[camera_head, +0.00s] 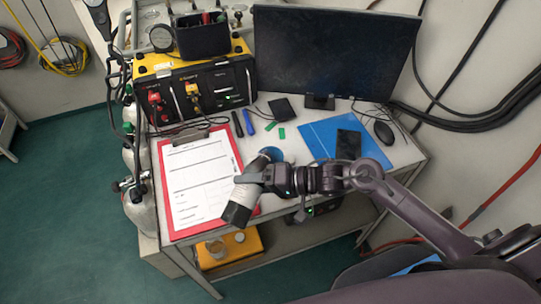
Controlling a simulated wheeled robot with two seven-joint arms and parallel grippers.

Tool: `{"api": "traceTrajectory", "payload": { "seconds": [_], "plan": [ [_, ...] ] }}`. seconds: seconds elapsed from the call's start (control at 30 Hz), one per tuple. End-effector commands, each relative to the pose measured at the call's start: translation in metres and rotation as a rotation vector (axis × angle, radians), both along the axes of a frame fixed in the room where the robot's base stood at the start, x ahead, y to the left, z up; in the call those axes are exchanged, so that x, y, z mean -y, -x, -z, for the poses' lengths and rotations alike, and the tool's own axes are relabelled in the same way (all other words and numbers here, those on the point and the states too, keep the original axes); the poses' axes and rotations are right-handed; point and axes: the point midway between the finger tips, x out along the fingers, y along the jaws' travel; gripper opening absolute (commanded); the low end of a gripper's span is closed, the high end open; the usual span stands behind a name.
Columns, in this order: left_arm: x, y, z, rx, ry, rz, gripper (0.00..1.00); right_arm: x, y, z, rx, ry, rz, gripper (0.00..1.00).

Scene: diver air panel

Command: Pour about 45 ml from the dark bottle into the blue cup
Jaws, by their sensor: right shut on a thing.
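My right gripper (250,180) is shut on the dark bottle (236,213), which has a pale band around its middle. The bottle slants in the picture, its dark end toward the lower left, over the table's front edge by the clipboard. Its other end is partly hidden by my gripper. The blue cup (271,152) shows just behind my right gripper, on the table right of the clipboard. The gripper and wrist hide part of the cup. I cannot tell whether any liquid is flowing. My left gripper is not in view.
A red clipboard (238,160) lies left of the cup. A blue mat (318,132) with a dark phone-like object (348,144) lies right. A monitor (335,50), yellow air panel (190,85) and mouse (384,132) stand behind. A yellow case (225,255) sits below the table.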

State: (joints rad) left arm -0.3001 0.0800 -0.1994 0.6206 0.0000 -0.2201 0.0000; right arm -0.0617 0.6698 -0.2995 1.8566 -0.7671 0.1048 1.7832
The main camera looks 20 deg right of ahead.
Motion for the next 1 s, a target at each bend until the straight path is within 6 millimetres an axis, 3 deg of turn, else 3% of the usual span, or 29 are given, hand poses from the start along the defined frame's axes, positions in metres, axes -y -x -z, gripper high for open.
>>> {"api": "traceTrajectory", "payload": {
  "seconds": [1.0],
  "plan": [
    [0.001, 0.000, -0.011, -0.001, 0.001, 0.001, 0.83, 0.000, -0.001, -0.007, -0.037, -0.041, 0.000, 0.18]
  ]
}}
